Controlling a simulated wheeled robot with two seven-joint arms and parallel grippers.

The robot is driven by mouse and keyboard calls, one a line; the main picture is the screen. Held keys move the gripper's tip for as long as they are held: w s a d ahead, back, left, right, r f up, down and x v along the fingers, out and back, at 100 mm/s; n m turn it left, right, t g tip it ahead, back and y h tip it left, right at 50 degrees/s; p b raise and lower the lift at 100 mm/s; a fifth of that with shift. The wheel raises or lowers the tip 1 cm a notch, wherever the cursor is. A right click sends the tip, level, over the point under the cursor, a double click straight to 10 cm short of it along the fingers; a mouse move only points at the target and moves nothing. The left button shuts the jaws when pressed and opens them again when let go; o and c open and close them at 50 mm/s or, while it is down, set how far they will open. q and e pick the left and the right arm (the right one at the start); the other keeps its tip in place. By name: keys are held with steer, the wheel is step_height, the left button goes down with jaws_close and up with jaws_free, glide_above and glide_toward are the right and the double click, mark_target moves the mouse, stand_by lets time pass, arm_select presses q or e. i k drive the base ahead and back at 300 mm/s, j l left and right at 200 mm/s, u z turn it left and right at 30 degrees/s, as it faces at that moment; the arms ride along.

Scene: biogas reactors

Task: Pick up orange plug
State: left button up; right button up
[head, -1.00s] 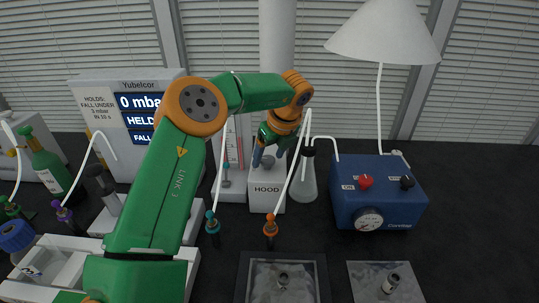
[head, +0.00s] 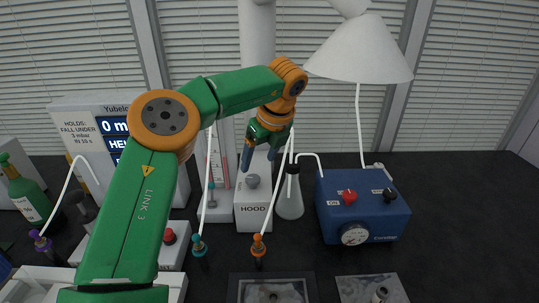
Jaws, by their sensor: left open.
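The orange plug (head: 258,246) stands upright at the end of a white tube, on the dark bench left of the middle. A teal plug (head: 198,245) on another white tube stands to its left. My left gripper (head: 260,158) is open and points down in front of the white hood block, above and behind the orange plug in the picture. Its blue fingers are apart with nothing between them, near the grey knob on the hood block. My right gripper is not in view.
The white HOOD block (head: 253,209) stands behind the orange plug, with a glass flask (head: 290,200) beside it. A blue pump box (head: 361,207) stands to the right. Dark-framed trays (head: 271,277) lie at the front. The bench at far right is clear.

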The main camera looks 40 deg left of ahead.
mark_target(258, 237)
steer(key=k+l, duration=1.2)
steer(key=l, duration=0.2)
